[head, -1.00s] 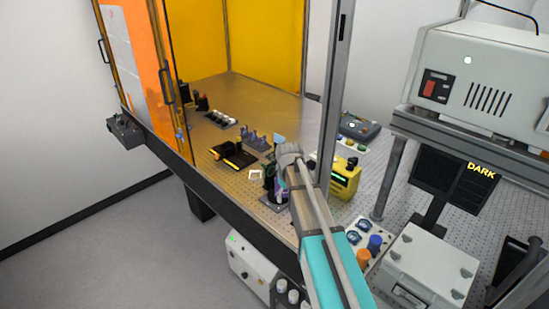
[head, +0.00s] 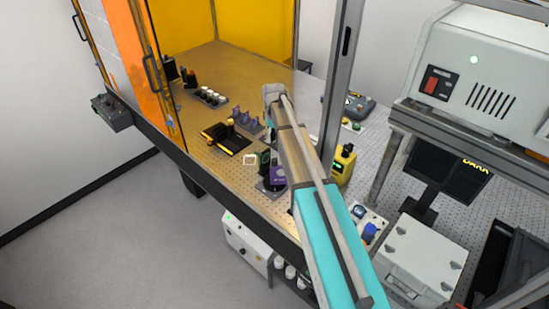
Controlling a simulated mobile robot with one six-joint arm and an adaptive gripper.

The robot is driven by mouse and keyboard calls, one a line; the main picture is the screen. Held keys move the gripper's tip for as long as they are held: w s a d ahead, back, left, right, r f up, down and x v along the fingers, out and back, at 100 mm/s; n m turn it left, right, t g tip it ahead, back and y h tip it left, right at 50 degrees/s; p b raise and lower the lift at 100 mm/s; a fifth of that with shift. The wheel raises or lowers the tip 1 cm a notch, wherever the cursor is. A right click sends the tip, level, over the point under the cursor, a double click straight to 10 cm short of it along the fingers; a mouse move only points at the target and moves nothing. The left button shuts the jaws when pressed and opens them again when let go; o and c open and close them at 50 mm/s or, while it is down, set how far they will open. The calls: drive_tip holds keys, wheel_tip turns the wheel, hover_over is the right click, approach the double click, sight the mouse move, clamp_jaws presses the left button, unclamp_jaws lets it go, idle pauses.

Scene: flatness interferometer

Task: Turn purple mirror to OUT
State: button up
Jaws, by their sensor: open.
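The purple mirror (head: 278,174) stands on a dark round base near the front edge of the perforated metal table, just left of my arm. A dark green part (head: 263,160) stands close behind it. Which position the purple mirror is set to is too small to read. The grey end of my arm with my gripper (head: 270,103) is above the table, beyond the mirror and apart from it. The gripper is open, but its fingers are mostly hidden by the wrist, and I see nothing held.
A black and yellow stage (head: 228,136), purple posts (head: 248,117) and white-topped parts (head: 212,97) stand on the table (head: 225,68). A yellow device (head: 344,165) stands right of my arm by the frame post (head: 338,75). An orange panel (head: 145,65) is at left.

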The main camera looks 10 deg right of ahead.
sight(274, 160)
drive_tip(key=shift+s, duration=0.1)
drive_tip(key=shift+f, duration=0.15)
wheel_tip(274, 160, down, 14)
drive_tip(key=b, duration=1.3)
drive_tip(key=shift+r+b, duration=0.25)
drive_tip(key=shift+b, duration=0.15)
